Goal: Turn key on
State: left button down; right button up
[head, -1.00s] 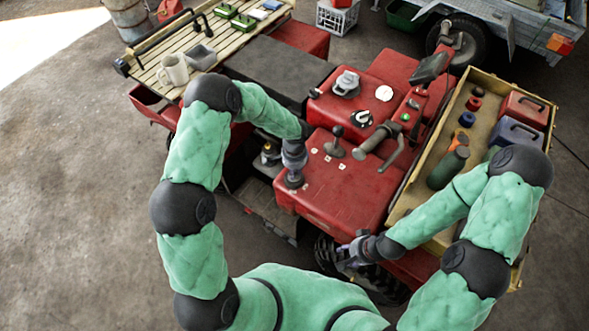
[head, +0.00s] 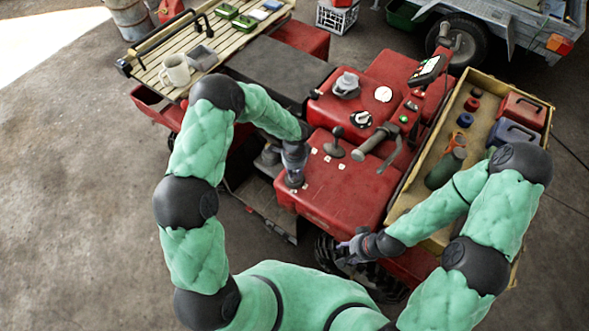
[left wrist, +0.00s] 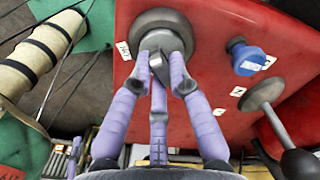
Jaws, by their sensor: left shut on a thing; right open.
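In the left wrist view, a round grey key switch (left wrist: 160,32) sits on the red body panel. A dark grey key (left wrist: 158,66) stands out of it. My left gripper (left wrist: 160,62) is shut on the key, its purple fingers close around it. In the head view, my left gripper (head: 294,178) is at the near left edge of the red quad body (head: 350,190) and hides the key. My right gripper (head: 352,250) is open and empty, low over the front wheel. The dash display (head: 428,68) shows a lit screen.
A gear lever (head: 336,145) stands just right of my left gripper. A blue knob (left wrist: 248,60) sits beside the switch. The handlebar grip (head: 370,142) and a wooden tray (head: 400,212) with bottles and cans are to the right. A slatted rack (head: 205,28) is behind.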

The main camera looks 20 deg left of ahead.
pick_arm(q)
jog(key=shift+w+a+r, duration=0.1)
jog(key=shift+w, duration=0.1)
jog(key=shift+m+p, duration=0.45)
jog(key=shift+m, duration=0.85)
jog(key=c, duration=1.4)
grip_release()
jog(key=shift+o, duration=0.2)
